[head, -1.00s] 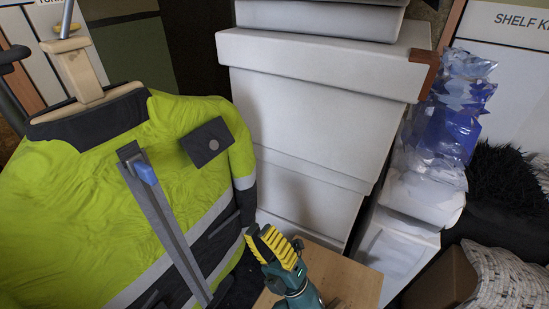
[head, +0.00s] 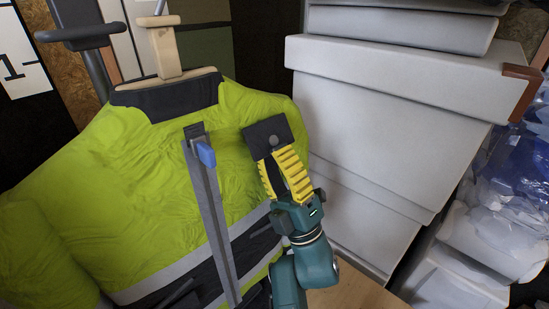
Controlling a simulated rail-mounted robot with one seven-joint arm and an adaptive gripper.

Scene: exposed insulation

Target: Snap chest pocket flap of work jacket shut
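The work jacket (head: 150,150), yellow-green with dark and silver bands, hangs on a wooden hanger form at left. Its chest pocket flap (head: 258,131) is a dark rectangle on the chest at right, with a round grey snap (head: 273,141) near its lower edge. My gripper (head: 273,156) has yellow ribbed fingers and points up at the flap's lower edge, just below the snap. A dark gap shows between the fingers, and I see nothing held in it. Whether the fingertips touch the flap is unclear. The pocket below the flap is hidden by the fingers.
A grey zip strip with a blue pull (head: 205,154) runs down the jacket front, left of my gripper. Stacked white boxes (head: 390,130) stand close at right. Crumpled clear and blue plastic (head: 515,190) lies beyond them. A wooden surface (head: 350,297) is below.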

